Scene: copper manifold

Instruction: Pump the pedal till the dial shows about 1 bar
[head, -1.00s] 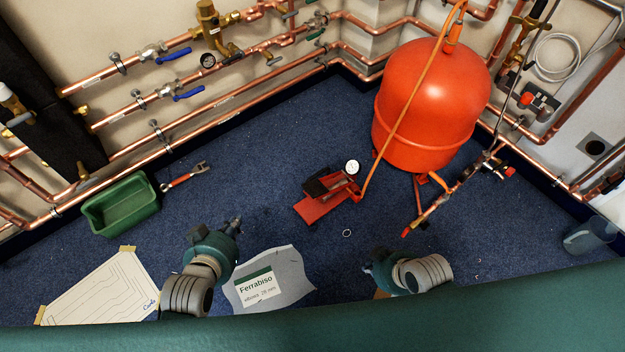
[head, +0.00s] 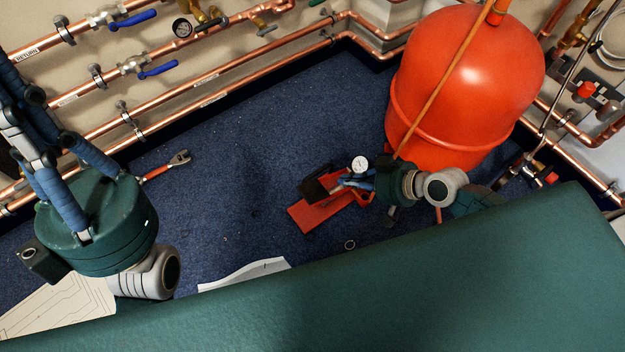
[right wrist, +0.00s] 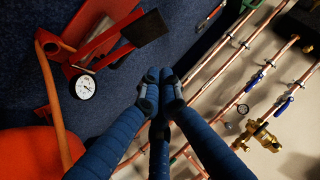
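The red foot pump (head: 325,213) lies on the blue carpet; it also shows in the right wrist view (right wrist: 98,42). Its black pedal pad (head: 315,189) is tilted up above the red base and also shows in the right wrist view (right wrist: 143,28). The round white dial (head: 360,164) stands at the pump's right end; its reading is too small to tell, also in the right wrist view (right wrist: 84,87). My right gripper (head: 345,183) is over the pump beside the pedal; its fingertips (right wrist: 160,88) are drawn together, empty. My left gripper's blue fingers (head: 35,140) point up at the left, tips unclear.
The big red tank (head: 450,85) stands right behind my right arm, with an orange hose (head: 430,100) running down it. Copper pipes with blue-handled valves (head: 150,70) line the wall. A wrench (head: 165,166) and a small ring (head: 349,244) lie on the carpet. The middle carpet is clear.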

